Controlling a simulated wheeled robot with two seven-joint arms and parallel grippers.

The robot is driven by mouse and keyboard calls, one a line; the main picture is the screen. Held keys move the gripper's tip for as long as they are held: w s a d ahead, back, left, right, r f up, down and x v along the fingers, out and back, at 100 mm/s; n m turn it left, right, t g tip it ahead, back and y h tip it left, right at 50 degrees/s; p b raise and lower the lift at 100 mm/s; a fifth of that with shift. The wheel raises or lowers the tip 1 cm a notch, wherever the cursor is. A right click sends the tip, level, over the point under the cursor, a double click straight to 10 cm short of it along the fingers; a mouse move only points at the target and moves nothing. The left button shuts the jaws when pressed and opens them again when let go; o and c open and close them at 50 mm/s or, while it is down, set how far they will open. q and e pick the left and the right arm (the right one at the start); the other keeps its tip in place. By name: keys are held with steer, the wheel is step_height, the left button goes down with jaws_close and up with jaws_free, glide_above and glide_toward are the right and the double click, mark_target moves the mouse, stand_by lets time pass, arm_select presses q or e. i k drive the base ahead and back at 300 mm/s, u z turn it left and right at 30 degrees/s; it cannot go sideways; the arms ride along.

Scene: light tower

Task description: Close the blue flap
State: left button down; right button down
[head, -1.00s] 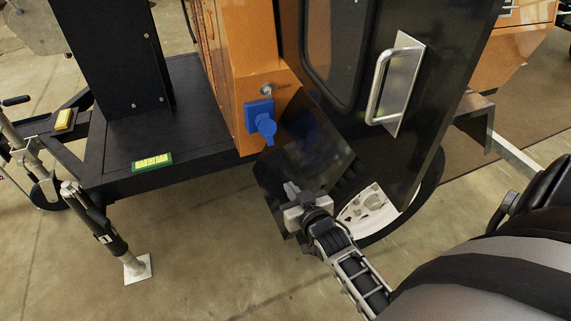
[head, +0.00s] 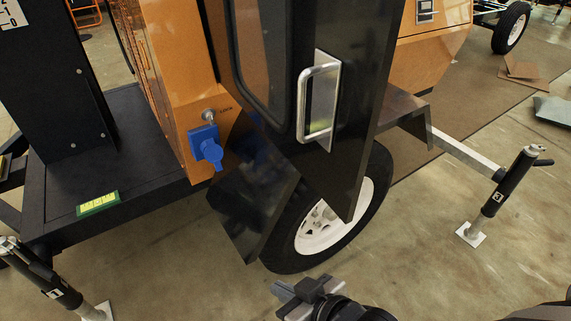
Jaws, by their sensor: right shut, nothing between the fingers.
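The blue socket housing (head: 203,137) is mounted on the orange panel, below a small round lock. Its blue flap (head: 211,153) sticks out from the lower front of the housing and tilts downward; I cannot tell exactly how far open it stands. My right gripper (head: 282,299) is at the bottom middle of the head view, shut and empty. It is below and to the right of the flap, well apart from it, in front of the wheel. My left gripper is not in view.
A black door with a silver handle (head: 303,104) stands right of the socket. Below are a black fender plate (head: 250,200) and a white-rimmed wheel (head: 318,232). A stabiliser leg (head: 503,190) stands at right. Concrete floor (head: 440,275) is free at lower right.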

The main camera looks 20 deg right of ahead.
mark_target(213, 152)
steer(key=z, duration=2.15)
steer(key=k, duration=0.9)
steer(key=u, duration=1.65)
